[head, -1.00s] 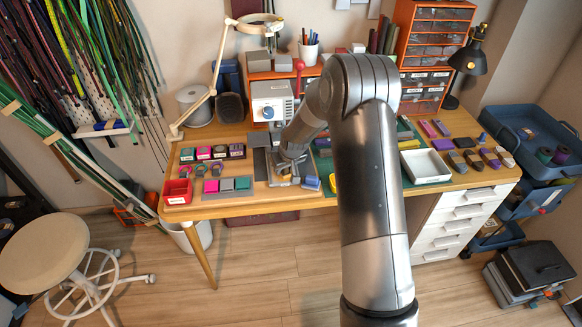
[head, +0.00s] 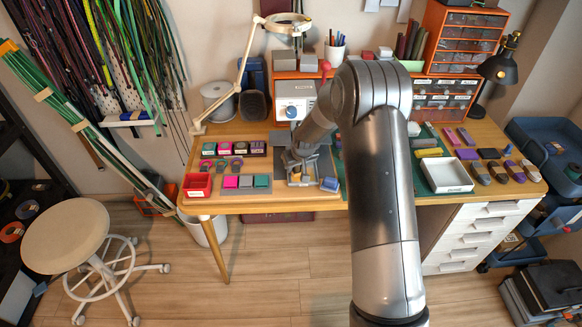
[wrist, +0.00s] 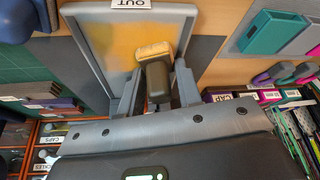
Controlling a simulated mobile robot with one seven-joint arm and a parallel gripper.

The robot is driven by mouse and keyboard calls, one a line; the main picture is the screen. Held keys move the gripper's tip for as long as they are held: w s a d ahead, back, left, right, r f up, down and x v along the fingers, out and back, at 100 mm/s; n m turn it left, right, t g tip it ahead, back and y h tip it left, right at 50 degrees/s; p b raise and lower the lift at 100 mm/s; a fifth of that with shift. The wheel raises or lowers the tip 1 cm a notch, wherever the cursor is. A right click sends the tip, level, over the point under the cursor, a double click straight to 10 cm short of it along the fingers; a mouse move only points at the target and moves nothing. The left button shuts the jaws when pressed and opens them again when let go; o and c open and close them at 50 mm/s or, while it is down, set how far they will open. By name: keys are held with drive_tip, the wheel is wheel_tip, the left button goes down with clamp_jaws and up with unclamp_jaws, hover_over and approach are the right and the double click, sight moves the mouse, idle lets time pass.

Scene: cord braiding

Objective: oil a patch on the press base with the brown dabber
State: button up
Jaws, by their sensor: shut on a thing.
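My gripper (wrist: 158,78) is shut on the dabber (wrist: 157,84), which has a dark brown grip and a yellow-tan head. In the wrist view the head lies over a grey-rimmed tray (wrist: 88,62) marked OUT. The tray's floor has a bright yellow area around the dabber's head; I cannot tell whether the head touches it. In the head view my gripper (head: 297,172) is low at the table's front, in front of the white press (head: 295,98) with its red lever. My arm hides part of the press and the base below it.
A red bin (head: 197,185) and a grey rack of coloured blocks (head: 246,188) stand left of my gripper. A white tray (head: 446,176) lies further right. A lamp arm (head: 240,75) rises behind.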

sight(314, 169)
drive_tip(key=shift+d, duration=3.5)
drive_tip(key=shift+a, duration=4.8)
wheel_tip(314, 169, up, 8)
drive_tip(key=shift+r, duration=0.15)
